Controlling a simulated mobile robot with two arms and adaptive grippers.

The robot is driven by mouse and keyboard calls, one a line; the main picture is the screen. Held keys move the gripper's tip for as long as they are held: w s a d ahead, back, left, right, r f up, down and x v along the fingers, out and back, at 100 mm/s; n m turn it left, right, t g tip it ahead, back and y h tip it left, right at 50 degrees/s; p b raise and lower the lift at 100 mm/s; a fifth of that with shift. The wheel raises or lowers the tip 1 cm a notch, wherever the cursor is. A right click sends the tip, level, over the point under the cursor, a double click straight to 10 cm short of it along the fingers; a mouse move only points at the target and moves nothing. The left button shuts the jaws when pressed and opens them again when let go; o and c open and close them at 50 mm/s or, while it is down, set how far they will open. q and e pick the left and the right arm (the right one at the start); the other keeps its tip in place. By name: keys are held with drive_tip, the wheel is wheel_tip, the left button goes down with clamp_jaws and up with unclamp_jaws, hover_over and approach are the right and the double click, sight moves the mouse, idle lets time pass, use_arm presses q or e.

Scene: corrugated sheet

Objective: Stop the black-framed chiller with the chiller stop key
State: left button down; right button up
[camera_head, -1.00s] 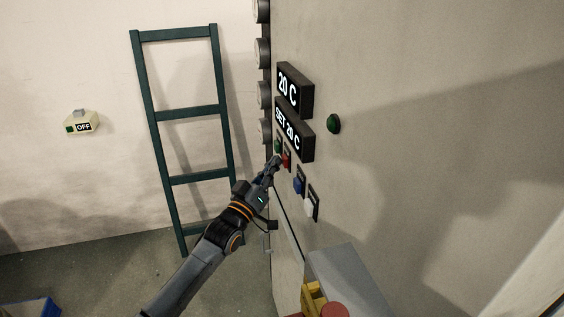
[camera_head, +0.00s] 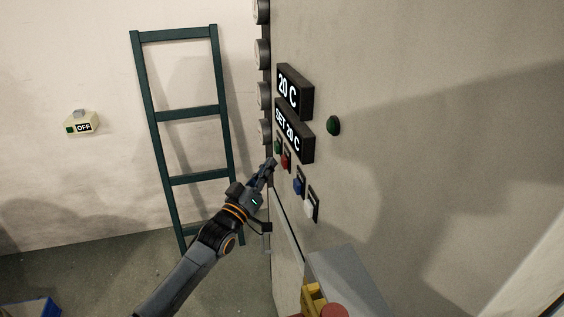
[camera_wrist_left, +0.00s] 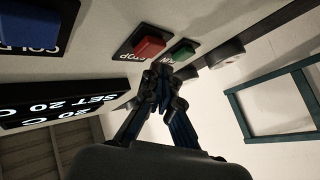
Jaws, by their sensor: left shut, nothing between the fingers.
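The chiller is a tall pale cabinet (camera_head: 420,60) with two black displays reading "20 C" (camera_head: 291,90) and "SET 20 C" (camera_head: 292,131). Below them is the red stop key (camera_head: 286,160) on a black plate; the wrist view shows the red key (camera_wrist_left: 149,46) with a "STOP" label. A green key (camera_head: 278,147) sits beside it, also in the wrist view (camera_wrist_left: 184,54). My left gripper (camera_head: 271,164) is shut and empty, its fingertips just left of the red key, apparently a little off the panel. In the wrist view the fingertips (camera_wrist_left: 163,73) are near both keys. My right gripper is out of view.
A blue key (camera_head: 298,185) and a white key (camera_head: 311,206) lie lower on the panel. A dark green dome (camera_head: 333,125) is right of the displays. A green ladder (camera_head: 163,147) leans at the back wall, near a box reading "OFF" (camera_head: 83,127).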

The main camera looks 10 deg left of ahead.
use_arm(q)
drive_tip(key=a, duration=0.1)
drive_tip(key=s+a, duration=0.1)
drive_tip(key=a, duration=0.1)
drive_tip(key=s+a+p, duration=0.1)
drive_tip(key=shift+a, duration=0.3)
drive_tip(key=shift+f, duration=0.1)
idle(0.6)
